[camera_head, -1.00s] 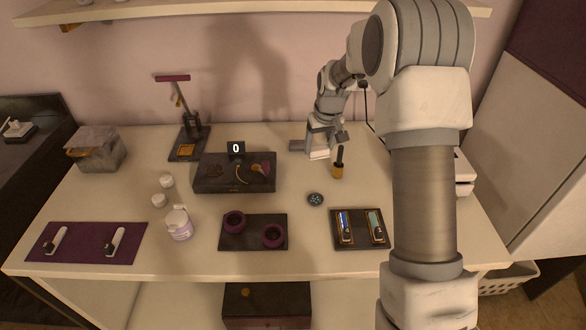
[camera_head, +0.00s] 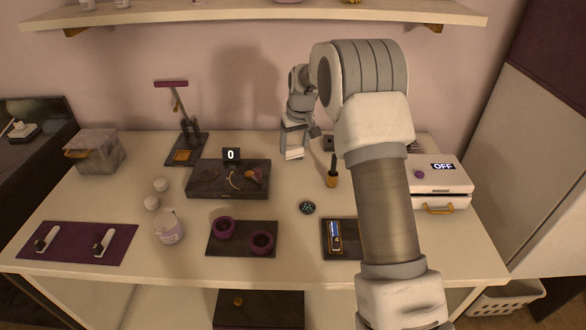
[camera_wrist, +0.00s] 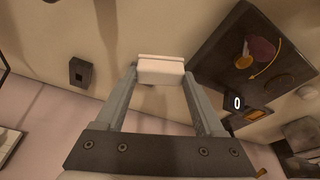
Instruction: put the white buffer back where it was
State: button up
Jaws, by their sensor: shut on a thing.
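My gripper (camera_head: 293,143) is shut on a small white block, the white buffer (camera_head: 294,154). It is above the back of the table, just right of the dark box with the 0 display. In the wrist view the buffer (camera_wrist: 160,71) sits between the two fingertips, with its pale end face showing. A small dark block with a recess in its top (camera_wrist: 80,72) stands on the table beside the gripper. It also shows in the head view (camera_head: 328,142), right of the gripper near the wall. I cannot tell the exact gap between buffer and tabletop.
The dark display box (camera_head: 230,190) is left of the gripper. A dark brush in an amber base (camera_head: 332,178) stands in front, right. A white machine marked OFF (camera_head: 428,187) is at the right. A lever press (camera_head: 185,130) is at back left. My arm hides part of the right side.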

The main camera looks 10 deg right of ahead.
notch_tip(320, 180, down, 7)
jog(key=shift+f+b, duration=0.1)
jog(key=shift+b, duration=0.35)
jog(key=shift+f, duration=0.1)
jog(key=o, duration=1.2)
